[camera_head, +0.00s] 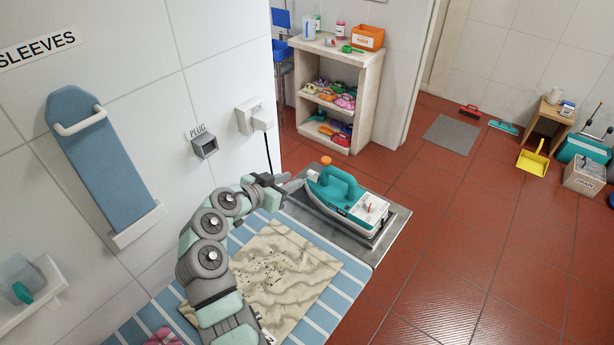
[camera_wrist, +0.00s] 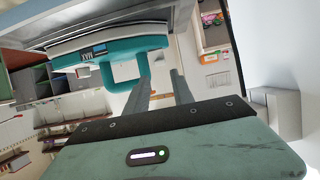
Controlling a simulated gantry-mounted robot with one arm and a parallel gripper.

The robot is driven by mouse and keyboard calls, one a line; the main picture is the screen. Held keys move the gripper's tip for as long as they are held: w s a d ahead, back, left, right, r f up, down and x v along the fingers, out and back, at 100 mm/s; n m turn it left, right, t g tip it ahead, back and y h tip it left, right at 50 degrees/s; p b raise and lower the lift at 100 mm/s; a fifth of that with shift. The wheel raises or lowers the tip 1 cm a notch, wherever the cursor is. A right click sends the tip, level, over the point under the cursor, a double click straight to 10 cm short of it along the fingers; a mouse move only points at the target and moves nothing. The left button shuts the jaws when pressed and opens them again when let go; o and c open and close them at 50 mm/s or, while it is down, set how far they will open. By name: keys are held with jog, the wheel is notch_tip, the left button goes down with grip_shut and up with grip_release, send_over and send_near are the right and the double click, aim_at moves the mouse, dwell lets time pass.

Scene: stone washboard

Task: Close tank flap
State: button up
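A teal and white iron (camera_head: 346,203) rests on a dark metal stand (camera_head: 393,228) at the far end of the striped ironing board. An orange round part (camera_head: 326,160) and a small pale piece (camera_head: 312,175) show at its near-wall end. I cannot tell for sure which part is the tank flap or how it is set. My gripper (camera_head: 291,186) is just left of the iron, by that end. In the wrist view my gripper (camera_wrist: 160,82) has its two fingers apart with nothing between them. The iron (camera_wrist: 105,62) appears upside down there, its handle close to the left finger.
A wrinkled beige cloth (camera_head: 285,275) lies on the striped board (camera_head: 340,300). A grey plug box (camera_head: 204,145) and a white wall unit (camera_head: 253,118) are on the wall behind my arm. A shelf (camera_head: 343,92) stands behind.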

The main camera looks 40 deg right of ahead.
aim_at(310, 173)
jog(key=x, duration=0.7)
jog(key=shift+w+d+f+b, duration=0.15)
jog(key=shift+d+b, duration=0.1)
jog(key=shift+b, duration=0.15)
grip_shut()
